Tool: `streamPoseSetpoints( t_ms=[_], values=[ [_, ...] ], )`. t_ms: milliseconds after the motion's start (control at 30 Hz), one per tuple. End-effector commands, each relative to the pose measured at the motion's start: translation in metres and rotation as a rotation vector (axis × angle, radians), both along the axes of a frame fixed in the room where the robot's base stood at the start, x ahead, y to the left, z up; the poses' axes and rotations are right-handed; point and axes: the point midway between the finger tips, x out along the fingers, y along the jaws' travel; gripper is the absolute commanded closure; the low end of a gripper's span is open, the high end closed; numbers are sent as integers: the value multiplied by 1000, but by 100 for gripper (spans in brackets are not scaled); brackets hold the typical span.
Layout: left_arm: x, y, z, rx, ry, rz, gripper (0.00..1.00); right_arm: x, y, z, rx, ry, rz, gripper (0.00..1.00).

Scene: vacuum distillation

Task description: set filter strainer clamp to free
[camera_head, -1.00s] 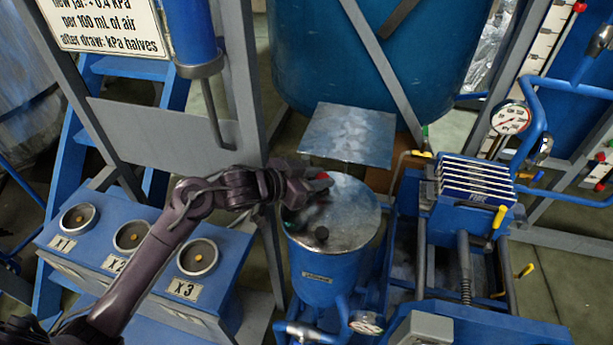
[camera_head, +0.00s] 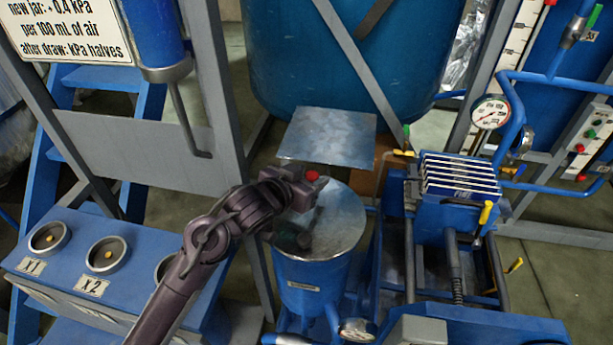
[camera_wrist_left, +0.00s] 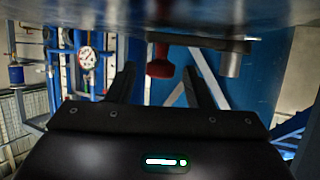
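The filter strainer (camera_head: 312,285) is a blue upright cylinder with a round, shiny metal lid (camera_head: 345,222), right of centre in the head view. A red knob (camera_head: 312,175), apparently the clamp's handle, shows at the lid's far left edge. My left gripper (camera_head: 308,190) is over the lid's left part, close to the knob. In the left wrist view, its two dark fingers (camera_wrist_left: 163,85) are spread apart. The red knob (camera_wrist_left: 159,62) shows in the gap between them, under a metal surface; contact cannot be told. My right gripper is out of view.
A square metal plate (camera_head: 328,135) lies just behind the lid. A ribbed blue block (camera_head: 458,185) with yellow handles stands at right, a pressure gauge (camera_head: 491,112) behind it. A blue box with round sockets (camera_head: 108,254) is at left. A large blue tank (camera_head: 345,60) fills the back.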

Motion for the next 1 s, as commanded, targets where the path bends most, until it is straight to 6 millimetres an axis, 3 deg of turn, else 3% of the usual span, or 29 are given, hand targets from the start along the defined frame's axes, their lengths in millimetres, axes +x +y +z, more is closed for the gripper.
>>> streamPoseSetpoints(
  t_ms=[367, 700, 1000],
  values=[
    [-5, 4, 2, -1, 1, 0, 52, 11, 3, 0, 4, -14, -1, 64],
    [-45, 35, 23, 1, 0, 0, 52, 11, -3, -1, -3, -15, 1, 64],
    [-58, 44, 30, 1, 1, 0, 52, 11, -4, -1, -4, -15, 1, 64]
  ],
)
